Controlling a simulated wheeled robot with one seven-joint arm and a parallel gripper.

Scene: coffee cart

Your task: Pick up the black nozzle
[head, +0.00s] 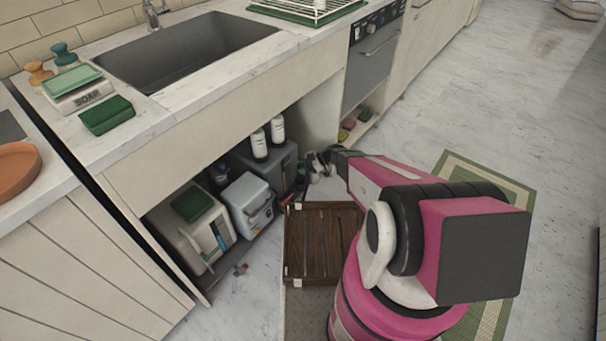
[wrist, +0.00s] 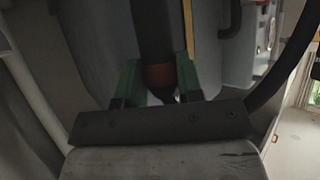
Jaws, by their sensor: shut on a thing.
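The black nozzle (wrist: 152,32) is a dark rod with a red-brown band near its lower end in the wrist view. My gripper (wrist: 158,72) has a green finger on each side of it and is shut on it around the band. In the head view my gripper (head: 320,164) is low at the right end of the open under-sink space, beside the dark grey box there. It is small in that view, and the nozzle in it cannot be made out clearly.
A grey-blue box (head: 248,203) and a white bin (head: 202,228) are to the left. A brown slatted crate (head: 322,243) is on the floor in front. A black hose (wrist: 292,75) curves at right in the wrist view.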

